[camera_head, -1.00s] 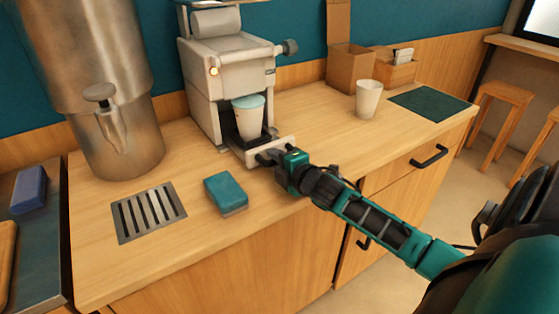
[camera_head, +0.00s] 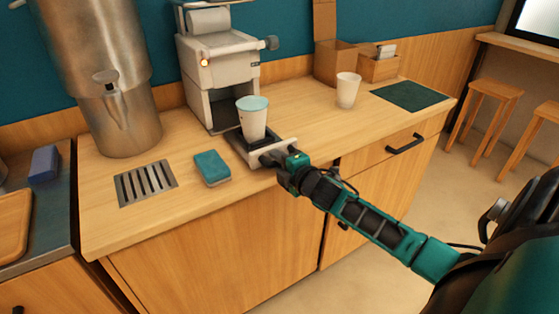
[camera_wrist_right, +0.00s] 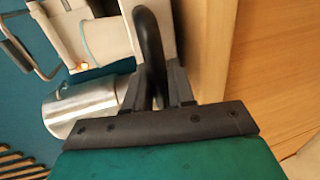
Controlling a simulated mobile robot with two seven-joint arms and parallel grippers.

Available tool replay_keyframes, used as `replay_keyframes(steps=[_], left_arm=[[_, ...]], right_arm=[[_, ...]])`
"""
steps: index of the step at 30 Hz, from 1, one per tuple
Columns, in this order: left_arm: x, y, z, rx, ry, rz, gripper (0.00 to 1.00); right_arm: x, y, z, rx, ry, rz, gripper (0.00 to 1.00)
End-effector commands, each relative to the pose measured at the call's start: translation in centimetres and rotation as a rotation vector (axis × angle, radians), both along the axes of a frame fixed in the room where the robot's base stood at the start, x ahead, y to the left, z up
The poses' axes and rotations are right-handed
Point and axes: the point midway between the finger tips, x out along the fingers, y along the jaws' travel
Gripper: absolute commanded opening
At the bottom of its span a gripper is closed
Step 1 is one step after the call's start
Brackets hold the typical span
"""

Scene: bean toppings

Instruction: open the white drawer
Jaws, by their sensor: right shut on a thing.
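The white drawer (camera_head: 285,145) extends out from the base of the white machine (camera_head: 219,70) toward the counter's front edge. A white cup with a pale teal top (camera_head: 252,118) stands upright on it, in front of the machine's opening. My right gripper (camera_head: 270,158) is at the drawer's front, shut on its black handle. In the right wrist view the dark curved handle (camera_wrist_right: 148,40) runs between the fingers of my right gripper (camera_wrist_right: 158,88). The handle is mostly hidden by the gripper in the head view. My left gripper is not in view.
A teal sponge (camera_head: 212,168) and a metal grate (camera_head: 146,184) lie left of the drawer. A steel urn (camera_head: 118,110) stands behind them. A white cup (camera_head: 347,90), a cardboard box (camera_head: 340,64) and a dark green mat (camera_head: 413,96) are to the right.

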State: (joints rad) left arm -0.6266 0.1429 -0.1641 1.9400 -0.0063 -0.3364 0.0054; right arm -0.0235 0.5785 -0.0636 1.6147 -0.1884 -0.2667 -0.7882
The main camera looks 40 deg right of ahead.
Motion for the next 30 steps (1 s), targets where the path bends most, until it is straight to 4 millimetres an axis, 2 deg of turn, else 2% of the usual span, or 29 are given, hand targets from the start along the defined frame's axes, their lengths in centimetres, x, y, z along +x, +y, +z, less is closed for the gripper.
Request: replay_keyframes(steps=[13,14,19,30], left_arm=[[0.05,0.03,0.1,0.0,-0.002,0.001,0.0],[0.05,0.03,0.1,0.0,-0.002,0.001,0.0],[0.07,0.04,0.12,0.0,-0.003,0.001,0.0],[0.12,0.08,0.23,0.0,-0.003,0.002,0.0]], right_arm=[[0.02,-0.1,0.05,-0.001,-0.001,-0.002,0.0],[0.02,-0.1,0.05,-0.001,-0.001,-0.002,0.26],[0.01,-0.07,0.04,0.0,0.0,-0.001,0.43],[-0.63,0.06,0.1,0.0,0.001,0.0,0.43]])
